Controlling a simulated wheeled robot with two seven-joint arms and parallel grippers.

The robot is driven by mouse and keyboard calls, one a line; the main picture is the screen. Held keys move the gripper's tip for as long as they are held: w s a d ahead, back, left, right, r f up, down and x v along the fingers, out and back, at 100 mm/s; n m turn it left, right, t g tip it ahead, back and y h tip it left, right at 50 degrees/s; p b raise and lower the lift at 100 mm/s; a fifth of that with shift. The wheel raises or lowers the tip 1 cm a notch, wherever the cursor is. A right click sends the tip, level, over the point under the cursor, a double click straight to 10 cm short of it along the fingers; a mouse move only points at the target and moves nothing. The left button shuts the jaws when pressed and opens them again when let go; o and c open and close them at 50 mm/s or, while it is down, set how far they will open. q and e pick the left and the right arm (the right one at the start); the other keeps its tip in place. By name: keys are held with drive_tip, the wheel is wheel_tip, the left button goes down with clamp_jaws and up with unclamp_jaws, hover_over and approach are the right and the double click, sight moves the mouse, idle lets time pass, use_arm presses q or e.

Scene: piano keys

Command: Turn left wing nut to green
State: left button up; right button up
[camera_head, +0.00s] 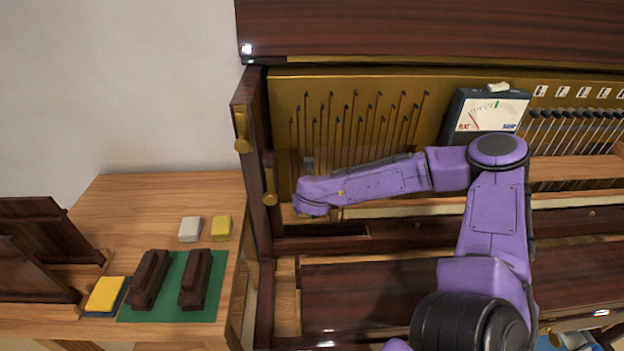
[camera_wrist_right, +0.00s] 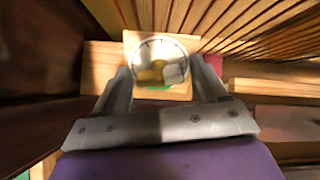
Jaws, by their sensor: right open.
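My right gripper (camera_head: 308,164) is at the left end of the piano's opened interior, mostly hidden behind my purple wrist. In the right wrist view its two fingers (camera_wrist_right: 161,72) are open, one on each side of a round dial-like part (camera_wrist_right: 160,50) on a pale wooden block (camera_wrist_right: 184,40). Yellowish and pale grey shapes show inside the round part, and a bit of green lies just below it. I cannot make out a wing nut's wings clearly, nor whether the fingers touch anything. A meter (camera_head: 490,112) with a red and green scale stands on the right. My left gripper is not in view.
The piano's dark side post (camera_head: 258,165) with brass fittings (camera_head: 270,184) is close left of my right gripper. Thin pins (camera_head: 350,120) rise behind it. A side table (camera_head: 150,200) holds dark blocks on a green mat (camera_head: 170,312) and small white and yellow blocks.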

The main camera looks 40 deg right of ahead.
drive_tip(key=shift+s+a+r+p, duration=0.25)
drive_tip(key=shift+r+p, duration=0.15)
drive_tip(key=shift+p, duration=0.15)
idle(0.4)
